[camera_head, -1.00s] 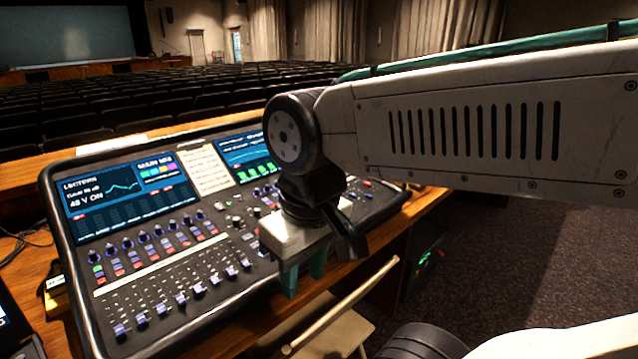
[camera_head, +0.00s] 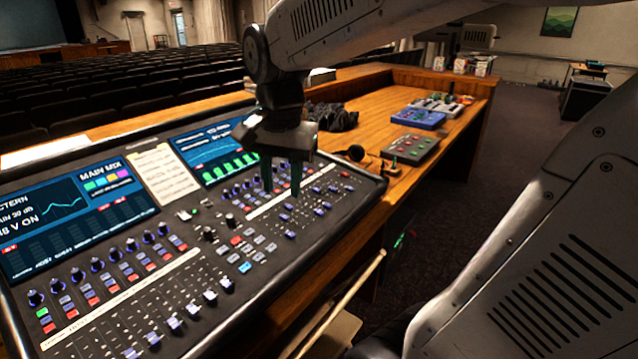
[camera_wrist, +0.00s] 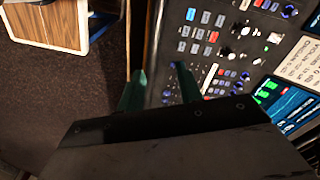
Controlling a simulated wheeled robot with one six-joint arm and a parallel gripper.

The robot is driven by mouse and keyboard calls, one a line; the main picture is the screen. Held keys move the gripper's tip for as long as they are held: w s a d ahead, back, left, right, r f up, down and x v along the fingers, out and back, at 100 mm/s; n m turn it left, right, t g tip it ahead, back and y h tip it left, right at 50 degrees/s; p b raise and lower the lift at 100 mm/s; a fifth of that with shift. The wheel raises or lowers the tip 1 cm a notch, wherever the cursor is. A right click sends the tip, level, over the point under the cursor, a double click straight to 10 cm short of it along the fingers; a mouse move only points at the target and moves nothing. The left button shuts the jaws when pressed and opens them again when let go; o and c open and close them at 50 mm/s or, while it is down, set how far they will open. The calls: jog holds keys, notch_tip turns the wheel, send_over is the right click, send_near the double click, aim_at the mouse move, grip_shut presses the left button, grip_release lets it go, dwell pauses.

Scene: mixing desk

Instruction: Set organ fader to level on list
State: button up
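The mixing desk (camera_head: 212,285) has a left bank of faders (camera_head: 175,322) with pale and blue caps and a right bank of faders (camera_head: 306,208) with blue caps. The strip labels are too small to read, so I cannot tell which fader is the organ's. A paper list (camera_head: 160,174) lies between the two screens; its writing is not legible. My gripper (camera_head: 281,186) is over the right part of the desk, fingers pointing down, apart and empty. In the wrist view its two green fingers (camera_wrist: 160,88) also stand apart, with desk buttons beyond them.
The left screen (camera_head: 70,215) and right screen (camera_head: 215,150) line the desk's back. Black cloth (camera_head: 332,116), a blue box (camera_head: 419,118) and a grey box with knobs (camera_head: 410,147) lie on the wooden counter to the right. A chair (camera_head: 335,320) stands at the front.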

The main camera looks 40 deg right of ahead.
jog(key=w+d+f+m, duration=0.1)
jog(key=w+d+m, duration=0.6)
jog(key=w, duration=0.1)
jog(key=m, duration=1.5)
send_over(316, 189)
jog(key=shift+g, duration=0.4)
notch_tip(316, 189, down, 10)
jog(key=shift+d, duration=0.1)
notch_tip(316, 189, down, 7)
jog(key=shift+r, duration=0.1)
jog(key=shift+f, duration=0.35)
grip_shut()
